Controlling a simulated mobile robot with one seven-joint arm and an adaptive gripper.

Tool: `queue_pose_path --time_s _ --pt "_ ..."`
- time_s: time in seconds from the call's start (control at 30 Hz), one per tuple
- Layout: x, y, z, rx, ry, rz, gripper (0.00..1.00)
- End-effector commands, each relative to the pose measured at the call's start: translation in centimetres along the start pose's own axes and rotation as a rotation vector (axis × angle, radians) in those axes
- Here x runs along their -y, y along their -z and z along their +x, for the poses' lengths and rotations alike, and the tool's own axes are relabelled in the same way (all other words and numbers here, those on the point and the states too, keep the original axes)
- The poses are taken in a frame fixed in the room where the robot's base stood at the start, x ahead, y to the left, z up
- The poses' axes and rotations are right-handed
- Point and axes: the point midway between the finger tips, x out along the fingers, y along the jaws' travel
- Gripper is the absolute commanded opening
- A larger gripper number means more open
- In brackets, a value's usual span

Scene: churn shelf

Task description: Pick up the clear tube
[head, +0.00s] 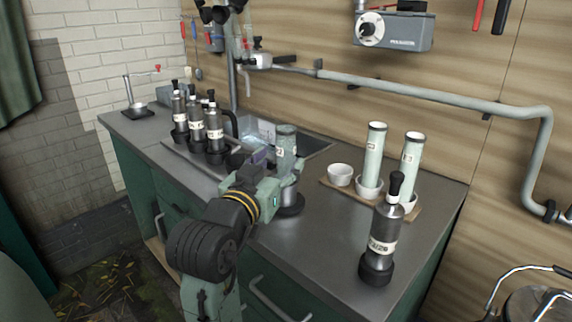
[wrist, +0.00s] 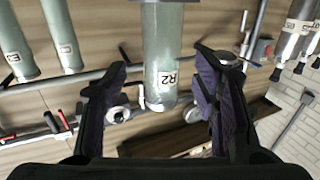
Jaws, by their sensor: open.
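A clear, slightly green tube (head: 287,141) stands upright near the sink, above a metal piece with a dark round base (head: 289,206). In the wrist view the tube (wrist: 163,45) carries a label reading R2 and appears between the two fingers, with a gap on either side. My gripper (head: 270,172) is beside the tube, and its open fingers (wrist: 162,85) also show in the wrist view. My gripper hides part of the tube's lower end in the head view, so I cannot tell whether they touch.
Two similar pale tubes (head: 375,155) (head: 410,160) stand in white cups on a wooden board (head: 335,186), beside an empty white bowl (head: 340,174). A dark metal canister (head: 380,245) stands at the front right. Several more canisters (head: 214,128) stand left of the sink (head: 310,142).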

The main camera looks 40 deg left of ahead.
Motion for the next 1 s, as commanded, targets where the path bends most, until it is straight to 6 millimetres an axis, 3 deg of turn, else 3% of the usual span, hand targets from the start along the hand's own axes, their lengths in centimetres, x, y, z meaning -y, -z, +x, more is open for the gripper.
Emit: queue_pose_path --time_s 0.3,0.6,1.0 --pt "0.2 -0.3 4.4 0.002 0.0 -0.001 0.55" --pt "0.2 -0.4 4.9 0.0 0.001 0.001 0.55" --pt "0.2 -0.4 4.8 0.001 0.001 0.0 0.29"
